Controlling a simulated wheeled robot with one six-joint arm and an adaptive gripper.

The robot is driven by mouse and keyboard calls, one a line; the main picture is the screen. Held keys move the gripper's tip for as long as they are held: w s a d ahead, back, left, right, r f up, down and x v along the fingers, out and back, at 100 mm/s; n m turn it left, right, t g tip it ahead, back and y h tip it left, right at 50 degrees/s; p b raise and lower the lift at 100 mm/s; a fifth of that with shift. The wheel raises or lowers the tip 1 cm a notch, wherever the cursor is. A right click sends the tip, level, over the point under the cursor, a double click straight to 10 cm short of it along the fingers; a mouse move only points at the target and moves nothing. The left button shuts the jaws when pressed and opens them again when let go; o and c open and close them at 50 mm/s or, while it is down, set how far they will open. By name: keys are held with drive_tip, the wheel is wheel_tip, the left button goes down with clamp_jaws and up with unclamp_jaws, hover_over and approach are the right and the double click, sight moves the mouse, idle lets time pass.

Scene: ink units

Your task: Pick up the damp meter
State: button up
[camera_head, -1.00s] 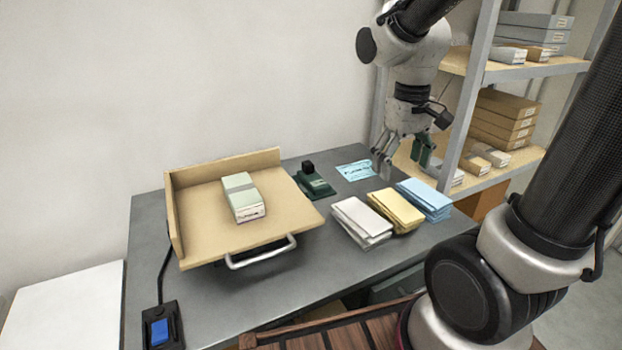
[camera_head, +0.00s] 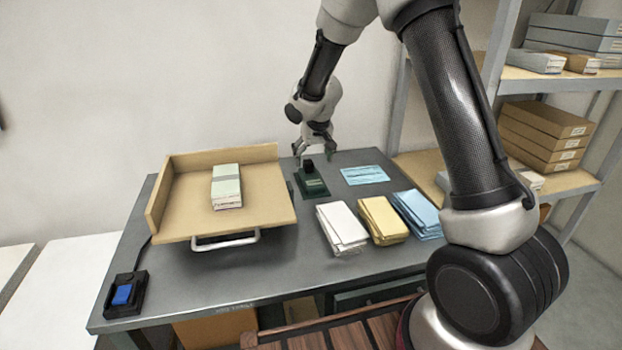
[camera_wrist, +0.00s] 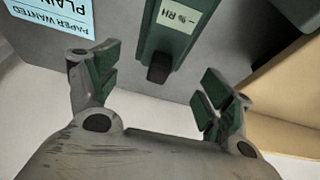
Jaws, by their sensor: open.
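The damp meter is a small dark green device (camera_head: 311,184) with a black block on top, on the grey table between the wooden tray and the blue card. In the wrist view the green damp meter (camera_wrist: 170,35) shows a pale label reading "% RH" and a dark knob end. My gripper (camera_head: 314,150) is just above and behind it, pointing down. In the wrist view my open gripper (camera_wrist: 158,88) has its green-padded fingers spread, one to each side of the meter's near end, with nothing between the pads. I cannot tell the exact height gap.
The wooden tray (camera_head: 265,188) holding a banded pale paper stack (camera_head: 226,187) stands close left of the meter. A blue card (camera_head: 364,175) lies to its right. White (camera_head: 341,226), yellow (camera_head: 382,219) and blue (camera_head: 417,212) paper stacks are in front. Shelves stand at right.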

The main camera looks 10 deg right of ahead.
sight(310, 165)
drive_tip(key=x, duration=0.7)
drive_tip(key=shift+w+a+f, duration=0.2)
drive_tip(key=shift+w+f, duration=0.05)
drive_tip(key=shift+f, duration=0.05)
drive_tip(key=c, duration=1.2)
drive_tip(key=shift+c, duration=0.2)
drive_tip(key=shift+r, duration=0.15)
